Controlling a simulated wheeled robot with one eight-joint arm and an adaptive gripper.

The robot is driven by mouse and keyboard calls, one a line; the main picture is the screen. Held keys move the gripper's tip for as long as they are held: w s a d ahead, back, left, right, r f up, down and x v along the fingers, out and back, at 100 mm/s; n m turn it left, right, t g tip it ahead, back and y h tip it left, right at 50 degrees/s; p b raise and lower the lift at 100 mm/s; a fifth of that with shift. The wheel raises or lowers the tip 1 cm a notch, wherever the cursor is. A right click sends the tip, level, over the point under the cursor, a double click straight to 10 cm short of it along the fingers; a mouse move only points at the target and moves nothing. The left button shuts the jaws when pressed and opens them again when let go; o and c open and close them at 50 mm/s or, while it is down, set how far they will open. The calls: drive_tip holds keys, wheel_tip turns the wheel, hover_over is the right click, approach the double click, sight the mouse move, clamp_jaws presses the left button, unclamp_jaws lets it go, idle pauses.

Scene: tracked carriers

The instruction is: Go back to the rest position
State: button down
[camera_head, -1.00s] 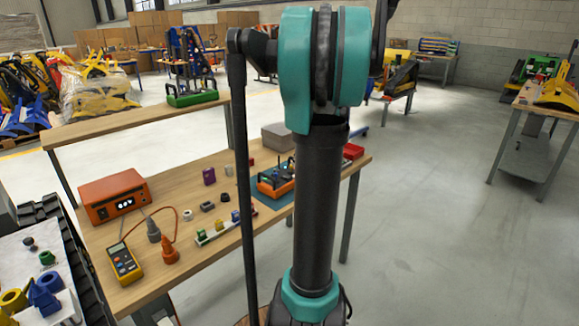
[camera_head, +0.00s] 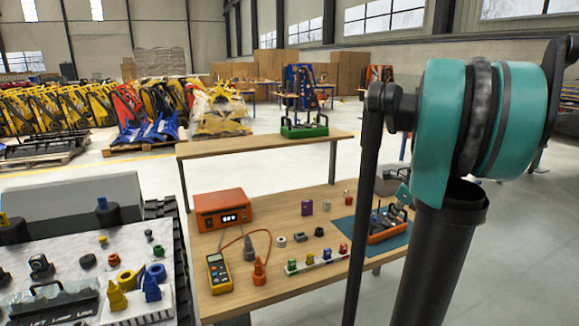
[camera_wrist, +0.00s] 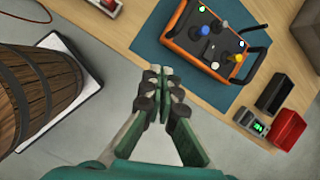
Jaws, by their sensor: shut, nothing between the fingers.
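My gripper (camera_wrist: 162,85) shows in the wrist view with its green-and-grey fingers together at the tips and nothing between them.
An orange control box (camera_wrist: 208,42) lies on a teal mat (camera_wrist: 160,60), near a red bin (camera_wrist: 290,130). A wooden barrel (camera_wrist: 35,92) stands close on the left. The wooden table (camera_head: 240,295) also holds an orange power unit (camera_head: 222,208) and a yellow multimeter (camera_head: 218,273). A cluttered bench (camera_head: 70,262) is at left.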

drive_tip(key=s+a+f+n+h, duration=0.1)
drive_tip(key=s+a+f+n, duration=0.6)
drive_tip(key=n, duration=0.6)
drive_tip(key=s+a+f+n, duration=0.7)
drive_tip(key=s+a+n, duration=0.4)
drive_tip(key=n, duration=0.3)
drive_tip(key=shift+s+f+h, duration=0.2)
drive_tip(key=shift+s+h, duration=0.2)
drive_tip(key=shift+s, duration=0.45)
